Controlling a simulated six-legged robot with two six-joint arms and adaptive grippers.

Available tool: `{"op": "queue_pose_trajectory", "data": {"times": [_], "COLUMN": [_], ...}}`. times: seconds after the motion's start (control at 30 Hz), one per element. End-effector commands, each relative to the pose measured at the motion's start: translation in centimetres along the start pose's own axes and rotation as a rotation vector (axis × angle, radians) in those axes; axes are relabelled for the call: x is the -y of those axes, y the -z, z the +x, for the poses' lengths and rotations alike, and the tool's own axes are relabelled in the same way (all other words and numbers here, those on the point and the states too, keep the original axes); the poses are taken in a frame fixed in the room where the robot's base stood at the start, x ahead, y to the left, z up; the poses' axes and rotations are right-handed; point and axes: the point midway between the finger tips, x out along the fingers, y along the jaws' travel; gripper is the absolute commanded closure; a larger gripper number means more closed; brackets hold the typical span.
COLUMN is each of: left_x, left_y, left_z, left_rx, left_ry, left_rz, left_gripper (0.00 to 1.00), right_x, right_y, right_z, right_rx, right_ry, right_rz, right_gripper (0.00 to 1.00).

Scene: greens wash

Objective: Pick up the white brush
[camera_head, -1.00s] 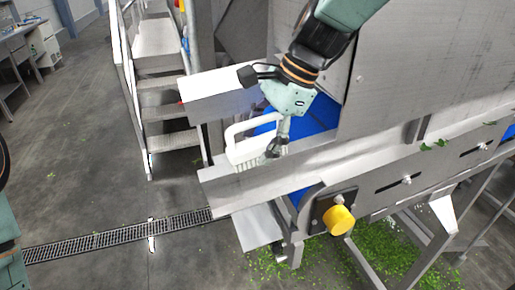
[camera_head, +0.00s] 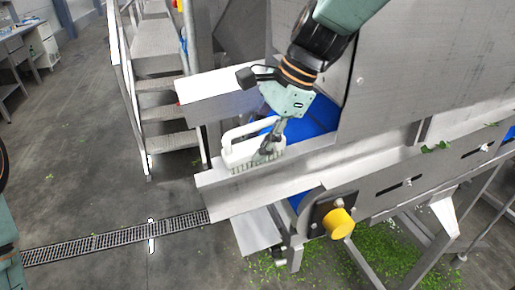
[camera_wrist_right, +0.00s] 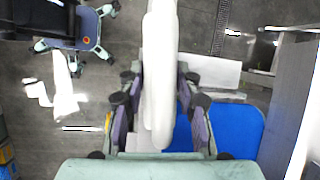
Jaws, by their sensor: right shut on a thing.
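The white brush (camera_head: 238,151) has a looped handle and bristles. In the head view it is at the steel side rail (camera_head: 225,197) of the machine, near the blue belt (camera_head: 312,117). My right gripper (camera_head: 268,150) comes down from above and is shut on the brush. In the right wrist view the white handle (camera_wrist_right: 160,75) runs between the two fingers of the right gripper (camera_wrist_right: 158,118). The fingers hide part of the brush. I cannot tell whether the bristles touch the rail. My left gripper is not in view.
A yellow knob (camera_head: 338,223) sticks out below the rail. Metal steps (camera_head: 165,95) stand to the left behind the machine. A floor drain (camera_head: 115,234) crosses the grey floor, and chopped greens (camera_head: 385,250) lie under the machine.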

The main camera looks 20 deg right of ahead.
Motion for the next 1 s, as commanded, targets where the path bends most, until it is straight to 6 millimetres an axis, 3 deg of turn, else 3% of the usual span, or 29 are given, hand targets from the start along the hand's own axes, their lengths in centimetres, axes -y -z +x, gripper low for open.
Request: {"op": "queue_pose_trajectory", "data": {"times": [0.17,0.6,1.0], "left_x": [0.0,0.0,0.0], "left_y": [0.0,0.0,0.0], "left_z": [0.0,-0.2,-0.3], "left_rx": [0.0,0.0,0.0], "left_ry": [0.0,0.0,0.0], "left_rz": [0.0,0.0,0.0], "left_gripper": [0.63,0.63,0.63], "right_x": [0.2,1.6,1.7], "right_y": [-0.3,-3.2,-3.8], "right_z": [-0.8,-7.9,-9.1], "right_rx": [0.001,-0.001,-0.001], "right_ry": [0.0,0.0,-0.002], "right_rz": [0.0,-0.001,0.001], "right_gripper": [1.0,1.0,1.0]}}
